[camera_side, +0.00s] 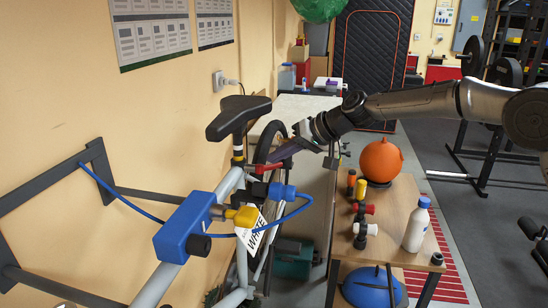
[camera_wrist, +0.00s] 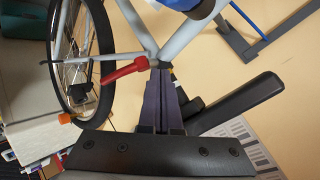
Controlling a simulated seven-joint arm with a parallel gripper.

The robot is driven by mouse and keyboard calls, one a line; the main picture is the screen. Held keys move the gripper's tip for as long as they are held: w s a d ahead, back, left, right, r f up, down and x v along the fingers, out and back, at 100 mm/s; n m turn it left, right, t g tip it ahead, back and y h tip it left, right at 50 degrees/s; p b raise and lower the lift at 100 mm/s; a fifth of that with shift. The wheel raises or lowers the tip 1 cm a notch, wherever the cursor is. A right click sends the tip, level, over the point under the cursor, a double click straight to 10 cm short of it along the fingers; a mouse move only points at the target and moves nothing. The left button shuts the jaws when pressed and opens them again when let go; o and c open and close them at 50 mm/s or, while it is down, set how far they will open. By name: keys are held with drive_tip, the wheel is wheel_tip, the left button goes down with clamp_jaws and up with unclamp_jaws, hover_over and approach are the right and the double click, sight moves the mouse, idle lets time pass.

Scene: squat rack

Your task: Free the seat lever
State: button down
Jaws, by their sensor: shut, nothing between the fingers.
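The red seat lever (camera_side: 267,167) sticks out to the right from the clamp below the black bicycle seat (camera_side: 238,116). In the wrist view the lever (camera_wrist: 124,71) points left from the frame joint, and the seat (camera_wrist: 238,104) lies to the right. My gripper (camera_side: 274,157) is shut and empty, its purple fingers coming from the right just above the lever. In the wrist view the fingertips of my gripper (camera_wrist: 160,76) are close beside the lever's clamp end. I cannot tell whether they touch it. The fingers partly hide the seat post.
A wooden table (camera_side: 402,238) at right holds an orange ball (camera_side: 381,160), a white bottle (camera_side: 416,226) and small parts. The wall is behind the seat.

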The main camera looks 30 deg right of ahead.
sight(276, 167)
drive_tip(key=w+d+r+n+h, duration=0.4)
drive_tip(key=w+d+n, duration=0.1)
drive_tip(key=d, duration=0.1)
drive_tip(key=shift+t, duration=0.4)
drive_tip(key=shift+w+a+f, duration=0.25)
drive_tip(key=shift+w+f, duration=0.4)
drive_tip(key=shift+f, duration=0.9)
drive_tip(key=shift+w+a+f, duration=0.25)
drive_tip(key=shift+w+f, duration=0.45)
drive_tip(key=shift+f, duration=0.9)
drive_tip(key=shift+w+a+f, duration=0.25)
drive_tip(key=shift+w+f, duration=0.4)
drive_tip(key=shift+f, duration=0.9)
drive_tip(key=shift+s+r+m+g+h, duration=0.15)
drive_tip(key=shift+s+m+h, duration=0.15)
drive_tip(key=shift+m+h, duration=0.4)
drive_tip(key=shift+s+f+m+g+h, duration=0.15)
drive_tip(key=shift+s+m+h, duration=0.15)
drive_tip(key=shift+m+h, duration=0.35)
drive_tip(key=shift+s+r+m+g+h, duration=0.1)
drive_tip(key=shift+s+m+g+h, duration=0.25)
drive_tip(key=shift+m+h, duration=0.4)
drive_tip(key=shift+s+r+m+g+h, duration=0.1)
drive_tip(key=shift+s+m+g+h, duration=0.25)
drive_tip(key=shift+m+h, duration=0.35)
drive_tip(key=shift+s+a, duration=0.1)
drive_tip(key=shift+s, duration=0.2)
drive_tip(key=shift+s+a+r, duration=0.1)
drive_tip(key=shift+s+a, duration=0.4)
drive_tip(key=shift+s, duration=0.1)
